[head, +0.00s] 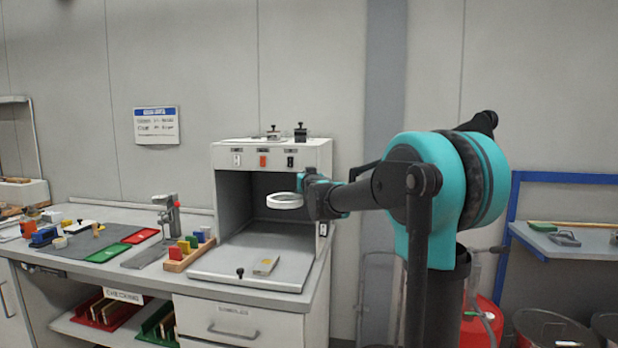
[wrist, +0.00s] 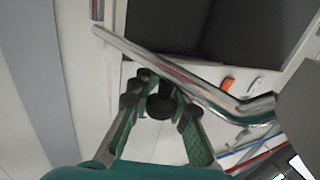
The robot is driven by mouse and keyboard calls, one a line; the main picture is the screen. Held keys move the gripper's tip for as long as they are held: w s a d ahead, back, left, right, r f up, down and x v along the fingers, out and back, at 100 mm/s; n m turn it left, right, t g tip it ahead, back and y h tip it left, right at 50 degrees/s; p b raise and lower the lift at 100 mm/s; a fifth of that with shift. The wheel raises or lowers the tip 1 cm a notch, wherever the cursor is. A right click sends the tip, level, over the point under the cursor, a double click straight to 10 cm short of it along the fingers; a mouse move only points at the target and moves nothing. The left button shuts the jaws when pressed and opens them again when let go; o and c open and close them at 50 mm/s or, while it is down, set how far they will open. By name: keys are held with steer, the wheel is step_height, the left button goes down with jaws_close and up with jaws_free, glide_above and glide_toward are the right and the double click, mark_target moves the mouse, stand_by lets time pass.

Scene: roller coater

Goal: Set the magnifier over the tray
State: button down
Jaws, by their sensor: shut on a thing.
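The magnifier (head: 285,201) shows in the head view as a white ring held level in front of the white cabinet's dark opening. My gripper (head: 308,190) is at the ring's right side. In the wrist view my gripper (wrist: 160,104) is shut on a dark round part between its fingers, seemingly the magnifier's knob. A shiny metal bar (wrist: 185,88) crosses beside the fingertips. The grey tray (head: 225,268) lies at the cabinet's front, below and apart from the ring. A small grey-yellow piece (head: 266,265) lies on it. The magnifier's mounting is hidden.
The white cabinet (head: 325,160) stands around the opening. Left of it are a wooden rack of coloured blocks (head: 188,252), a metal stand (head: 168,215), a red tray (head: 140,236) and a green tray (head: 108,253). A blue-framed shelf (head: 570,240) stands at the right.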

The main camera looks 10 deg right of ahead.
mark_target(296, 194)
steer(key=shift+w+a+m+h, duration=0.2)
steer(key=shift+w+m+h, duration=0.25)
steer(key=shift+h, duration=0.35)
steer(key=shift+w+a+m+h, duration=0.2)
steer(key=shift+w+m+h, duration=0.1)
steer(key=shift+m+h, duration=0.4)
steer(key=shift+w+a+m+h, duration=0.2)
steer(key=shift+w+m+h, duration=0.2)
steer(key=shift+h, duration=0.5)
steer(key=c, duration=1.5)
jaws_free()
steer(key=v, duration=1.2)
steer(key=shift+r, duration=0.2)
steer(key=shift+c, duration=0.5)
